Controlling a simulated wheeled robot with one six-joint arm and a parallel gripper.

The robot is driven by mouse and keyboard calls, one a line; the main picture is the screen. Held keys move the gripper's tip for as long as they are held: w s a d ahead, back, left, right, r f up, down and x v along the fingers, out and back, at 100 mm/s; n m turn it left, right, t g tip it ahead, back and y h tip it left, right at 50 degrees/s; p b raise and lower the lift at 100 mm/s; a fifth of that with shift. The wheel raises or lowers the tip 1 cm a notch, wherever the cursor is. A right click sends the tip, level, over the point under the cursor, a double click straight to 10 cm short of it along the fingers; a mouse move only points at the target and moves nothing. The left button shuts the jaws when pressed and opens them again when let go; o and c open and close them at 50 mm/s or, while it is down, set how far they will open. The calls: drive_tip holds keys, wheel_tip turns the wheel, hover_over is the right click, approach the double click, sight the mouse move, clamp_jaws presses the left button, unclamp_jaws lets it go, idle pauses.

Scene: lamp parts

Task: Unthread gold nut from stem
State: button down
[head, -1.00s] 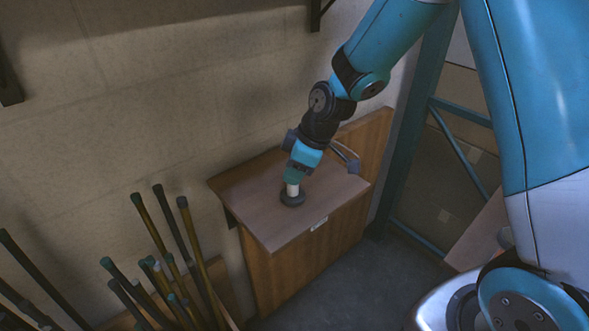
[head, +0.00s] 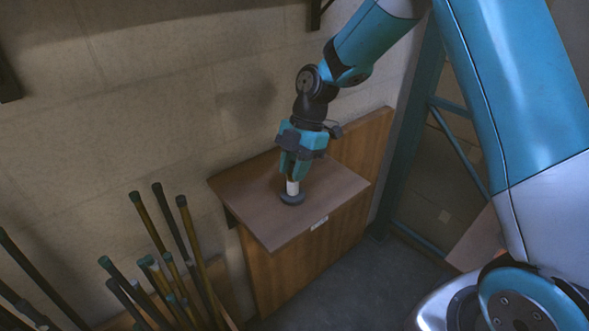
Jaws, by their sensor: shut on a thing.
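The lamp part stands upright on the wooden cabinet top (head: 251,205). It has a dark round base (head: 292,199) and a short white stem (head: 292,187) rising from it. My gripper (head: 293,176) points down over the stem, and its fingers are closed around the stem's upper end. The gold nut cannot be made out; the fingers cover the top of the stem, so I cannot tell exactly what they grip there.
Several long rods with coloured ends (head: 183,255) stand in a bin at the lower left. A wall is behind the cabinet, and a wooden panel (head: 362,146) rises at the cabinet's back right. The cabinet top around the base is clear.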

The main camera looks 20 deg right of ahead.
idle(0.3)
drive_tip(key=n+g+b, duration=0.1)
drive_tip(key=n, duration=0.2)
drive_tip(key=shift+w+f+h+b, duration=0.1)
drive_tip(key=shift+h+b, duration=0.25)
drive_tip(key=shift+h, duration=0.05)
drive_tip(key=shift+n+g+h+b, duration=0.4)
drive_tip(key=shift+n+b, duration=0.85)
drive_tip(key=shift+n, duration=0.55)
drive_tip(key=shift+a+n+b, duration=0.1)
drive_tip(key=shift+n+b, duration=0.4)
drive_tip(key=shift+b, duration=0.05)
drive_tip(key=shift+n+h+b, duration=0.7)
drive_tip(key=shift+n+b, duration=0.6)
drive_tip(key=shift+b, duration=0.6)
drive_tip(key=shift+a+n+g+h+b, duration=0.1)
drive_tip(key=shift+n+g+h+b, duration=0.35)
drive_tip(key=shift+n+b, duration=1.85)
drive_tip(key=shift+r+m+h+b, duration=0.25)
drive_tip(key=shift+m+b, duration=0.15)
drive_tip(key=shift+b, duration=0.5)
